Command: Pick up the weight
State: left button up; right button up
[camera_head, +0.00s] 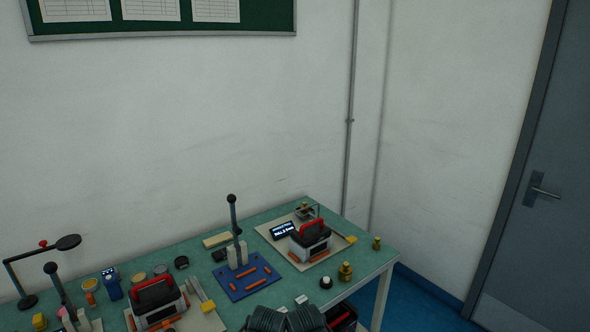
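A brass weight (345,271) with a knob on top stands upright near the right front edge of the green table. A smaller brass weight (376,242) stands near the table's right corner. Another small brass piece (305,206) sits at the back of the pale board on the right. I cannot tell which one the task means. Neither of my grippers can be made out in this view. Two dark ribbed shapes (268,320) show at the bottom edge, and I cannot tell what they are.
The green table (203,272) carries a blue board (247,291) with orange pieces and a lever press (235,231). Red-and-black devices (311,238) stand on pale boards. Blue floor (425,300) lies right of the table.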

aim_at(304, 204)
jog(key=i+l, duration=0.2)
jog(key=l, duration=0.2)
jog(key=i+l, duration=0.2)
jog(key=l, duration=0.2)
jog(key=i+l, duration=0.2)
jog(key=l, duration=0.15)
jog(key=i+l, duration=0.2)
jog(key=l, duration=0.2)
jog(key=i+l, duration=0.2)
jog(key=l, duration=0.2)
jog(key=i+l, duration=0.15)
jog(key=l, duration=0.25)
